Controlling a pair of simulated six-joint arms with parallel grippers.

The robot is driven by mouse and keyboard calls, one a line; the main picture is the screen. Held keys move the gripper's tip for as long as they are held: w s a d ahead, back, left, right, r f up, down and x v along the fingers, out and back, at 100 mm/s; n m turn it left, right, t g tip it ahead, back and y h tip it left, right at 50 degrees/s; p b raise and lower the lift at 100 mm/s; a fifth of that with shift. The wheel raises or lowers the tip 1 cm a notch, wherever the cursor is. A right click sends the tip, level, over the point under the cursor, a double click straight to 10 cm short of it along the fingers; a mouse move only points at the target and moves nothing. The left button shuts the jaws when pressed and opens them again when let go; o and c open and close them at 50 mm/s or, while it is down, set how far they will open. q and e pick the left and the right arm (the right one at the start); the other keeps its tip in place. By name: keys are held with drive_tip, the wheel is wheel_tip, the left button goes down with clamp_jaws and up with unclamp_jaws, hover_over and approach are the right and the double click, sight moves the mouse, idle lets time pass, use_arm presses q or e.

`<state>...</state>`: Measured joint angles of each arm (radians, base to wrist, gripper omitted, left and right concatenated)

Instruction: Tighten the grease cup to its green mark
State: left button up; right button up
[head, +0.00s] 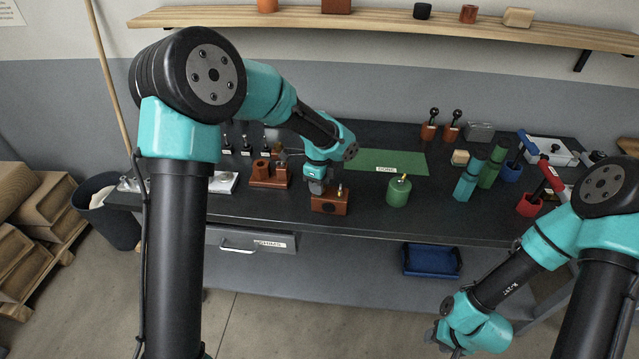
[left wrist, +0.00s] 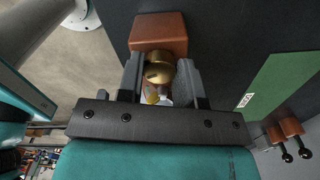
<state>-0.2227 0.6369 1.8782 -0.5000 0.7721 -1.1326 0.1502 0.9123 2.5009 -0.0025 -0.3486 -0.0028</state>
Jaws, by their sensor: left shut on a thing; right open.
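The grease cup (left wrist: 160,73) is a round brass cap on a reddish-brown block (left wrist: 160,32), seen in the left wrist view. The block also shows in the head view (head: 330,206), near the front of the dark table. My left gripper (left wrist: 160,80) is shut on the cup, with one finger on each side. In the head view the left gripper (head: 318,187) points down at the block and hides most of the cup. A small yellow patch shows by the cup; I cannot make out the green mark. My right gripper (head: 438,338) is open, low in front of the table.
A brown wooden stand (head: 268,178) is left of the block. A green canister (head: 398,191) stands to the right, with a green mat (head: 385,161) behind. Teal and green cylinders (head: 467,182) stand farther right. A blue tray (head: 431,261) sits below the tabletop.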

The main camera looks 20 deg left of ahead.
idle(0.8)
use_arm(q)
drive_tip(key=o, duration=0.9)
drive_tip(key=shift+o, duration=0.2)
drive_tip(key=shift+r, duration=0.15)
wheel_tip(320, 180, up, 17)
